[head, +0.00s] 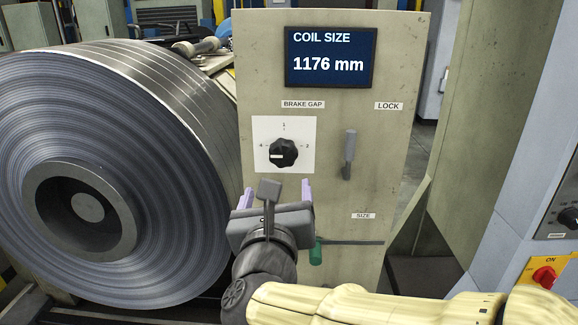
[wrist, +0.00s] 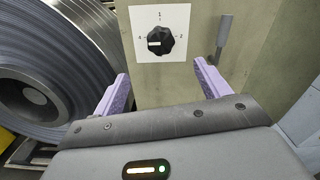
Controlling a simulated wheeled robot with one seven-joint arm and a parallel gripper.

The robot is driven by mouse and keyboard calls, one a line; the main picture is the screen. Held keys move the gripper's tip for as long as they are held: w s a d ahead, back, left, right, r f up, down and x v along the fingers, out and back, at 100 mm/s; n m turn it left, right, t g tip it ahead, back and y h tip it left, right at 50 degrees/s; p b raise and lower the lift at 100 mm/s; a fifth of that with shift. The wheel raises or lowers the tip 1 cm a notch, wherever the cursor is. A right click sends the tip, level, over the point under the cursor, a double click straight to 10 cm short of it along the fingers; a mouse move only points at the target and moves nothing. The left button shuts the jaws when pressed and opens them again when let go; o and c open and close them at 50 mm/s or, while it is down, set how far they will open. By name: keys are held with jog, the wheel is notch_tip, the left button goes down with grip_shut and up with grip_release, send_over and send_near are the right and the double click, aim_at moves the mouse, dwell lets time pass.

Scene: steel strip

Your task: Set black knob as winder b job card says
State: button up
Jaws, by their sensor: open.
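The black knob (head: 283,153) sits on a white dial plate (head: 296,133) under the label BRAKE GAP. The plate has marks 4, 1 and 2 at left, top and right. The knob's white pointer faces left, towards 4. The knob also shows in the wrist view (wrist: 161,42), upper middle. My gripper (head: 275,190), with purple fingers, is open and empty just below the knob, apart from it. It shows open in the wrist view too (wrist: 159,80). No job card is in view.
A display (head: 330,57) reads COIL SIZE 1176 mm. A grey LOCK lever (head: 349,154) stands right of the knob. A green-handled crank (head: 316,252) is below, by the SIZE label. A large steel coil (head: 150,150) fills the left. A red switch (head: 543,276) is at lower right.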

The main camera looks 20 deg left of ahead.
aim_at(282, 154)
jog(key=shift+w, duration=0.1)
jog(key=x, duration=1.7)
jog(key=shift+w+d+r, duration=0.1)
jog(key=shift+w, duration=0.05)
jog(key=c, duration=0.9)
jog(key=shift+c, duration=0.2)
